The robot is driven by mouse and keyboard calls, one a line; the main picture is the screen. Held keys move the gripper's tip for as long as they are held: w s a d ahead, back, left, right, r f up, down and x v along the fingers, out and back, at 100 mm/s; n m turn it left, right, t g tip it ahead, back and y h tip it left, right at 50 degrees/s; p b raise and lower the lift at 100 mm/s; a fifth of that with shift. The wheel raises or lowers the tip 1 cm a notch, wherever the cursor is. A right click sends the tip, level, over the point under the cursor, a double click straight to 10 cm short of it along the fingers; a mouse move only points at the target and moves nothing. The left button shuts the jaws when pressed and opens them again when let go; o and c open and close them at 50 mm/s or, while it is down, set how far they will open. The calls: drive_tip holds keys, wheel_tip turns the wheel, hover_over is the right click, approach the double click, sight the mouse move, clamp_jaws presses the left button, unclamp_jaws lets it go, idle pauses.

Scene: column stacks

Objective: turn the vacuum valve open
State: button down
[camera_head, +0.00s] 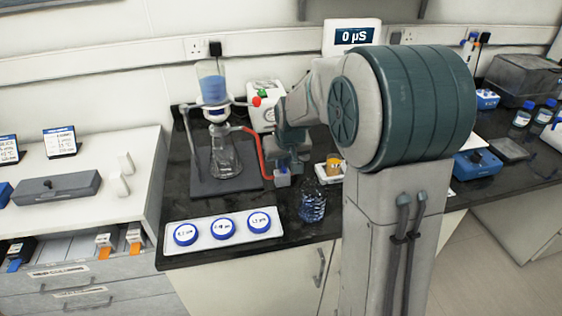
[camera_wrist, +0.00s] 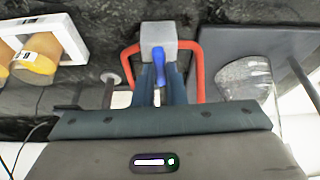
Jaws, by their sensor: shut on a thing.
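The vacuum valve is a small grey block (camera_wrist: 158,36) with a blue lever (camera_wrist: 157,66); the block also shows in the head view (camera_head: 282,181). A red hose (camera_wrist: 197,72) meets the block on both sides. The lever points toward my gripper, across the line of the hose at the block. My gripper (camera_wrist: 158,84) is shut on the blue lever, one finger on each side of it. In the head view my gripper (camera_head: 287,165) is at the valve, and the lever is hidden there. A filter flask (camera_head: 226,160) with a blue-filled funnel (camera_head: 212,90) stands left of the valve.
A white pump (camera_head: 262,103) with red and green knobs stands behind. A tray with an amber jar (camera_head: 333,166) and a blue-patterned glass (camera_head: 312,205) are close by on the right. A white tray of round blue-rimmed dishes (camera_head: 222,228) lies at the front edge.

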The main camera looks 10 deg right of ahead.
drive_tip(key=n+b, duration=0.1)
drive_tip(key=n+y+b, duration=0.1)
drive_tip(key=n, duration=0.2)
drive_tip(key=shift+w+d+f+n+g+y+b, duration=0.1)
drive_tip(key=shift+d+f+n+g+y+b, duration=0.05)
drive_tip(key=shift+d+n+g+y+b, duration=0.2)
drive_tip(key=n+y+b, duration=0.1)
drive_tip(key=n, duration=0.1)
drive_tip(key=n+g+b, duration=0.1)
drive_tip(key=n, duration=0.2)
drive_tip(key=shift+w+n+y, duration=0.2)
drive_tip(key=shift+n+y, duration=0.05)
drive_tip(key=shift+y, duration=0.1)
drive_tip(key=n, duration=0.1)
drive_tip(key=n+g, duration=0.1)
drive_tip(key=n, duration=0.1)
drive_tip(key=shift+w+d+n+g+y, duration=0.1)
drive_tip(key=shift+n+g+y, duration=0.15)
drive_tip(key=shift+n+y, duration=0.05)
drive_tip(key=shift+w+r+n+g, duration=0.1)
drive_tip(key=shift+n+g, duration=0.25)
drive_tip(key=shift+n, duration=0.5)
drive_tip(key=shift+w+r+n+g, duration=0.1)
drive_tip(key=shift+n+g, duration=0.25)
drive_tip(key=shift+n, duration=0.5)
drive_tip(key=shift+s, duration=0.1)
drive_tip(key=c, duration=1.5)
unclamp_jaws()
